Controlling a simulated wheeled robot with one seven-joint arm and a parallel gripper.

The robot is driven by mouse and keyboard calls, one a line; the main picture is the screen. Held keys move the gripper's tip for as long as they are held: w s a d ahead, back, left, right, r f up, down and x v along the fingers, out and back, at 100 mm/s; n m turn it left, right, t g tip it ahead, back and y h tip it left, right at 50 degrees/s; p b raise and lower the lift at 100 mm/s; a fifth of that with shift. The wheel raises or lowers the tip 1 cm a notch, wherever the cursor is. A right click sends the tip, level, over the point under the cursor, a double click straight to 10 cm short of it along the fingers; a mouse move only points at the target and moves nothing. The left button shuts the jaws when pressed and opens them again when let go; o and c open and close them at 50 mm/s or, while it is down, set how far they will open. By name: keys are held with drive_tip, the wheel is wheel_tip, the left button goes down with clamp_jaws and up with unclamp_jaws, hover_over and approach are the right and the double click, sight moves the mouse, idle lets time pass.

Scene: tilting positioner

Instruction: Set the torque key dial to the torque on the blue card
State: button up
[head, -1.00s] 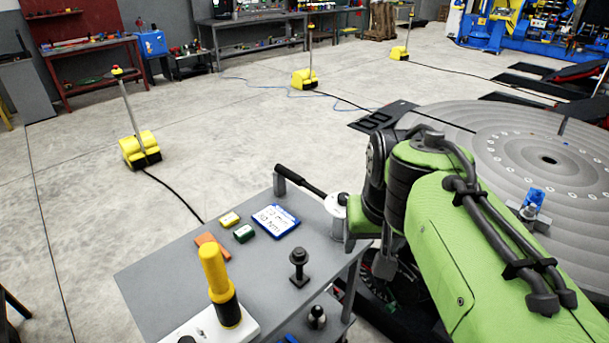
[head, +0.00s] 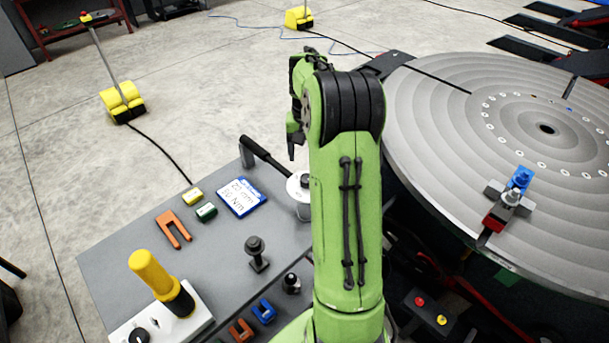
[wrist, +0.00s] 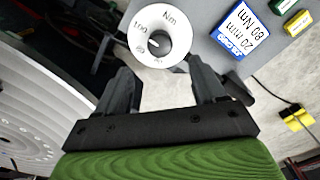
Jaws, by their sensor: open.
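The torque key lies on the grey cart with its black handle (head: 268,158) toward the back edge. Its round white dial (head: 298,187) is partly hidden by my arm; in the wrist view the dial (wrist: 174,24) shows "Nm" and numbers around a dark centre, its setting unclear. The blue-edged card (head: 241,197) lies left of the dial and reads 20 mm above an Nm figure, 30 or 80; it also shows upside down in the wrist view (wrist: 238,33). My gripper (wrist: 158,76) is open and empty, its fingers apart, with the dial ahead of them.
Green (head: 206,212) and yellow (head: 192,197) blocks and an orange fork (head: 174,229) lie left of the card. A black bolt (head: 256,254) and a yellow-handled tool (head: 160,280) stand nearer. The large round positioner table (head: 430,150) is at right, with a blue clamp (head: 520,179).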

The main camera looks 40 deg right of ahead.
sight(307, 178)
wheel_tip(307, 178, down, 9)
drive_tip(key=shift+w+d+f, duration=0.1)
drive_tip(key=c, duration=1.1)
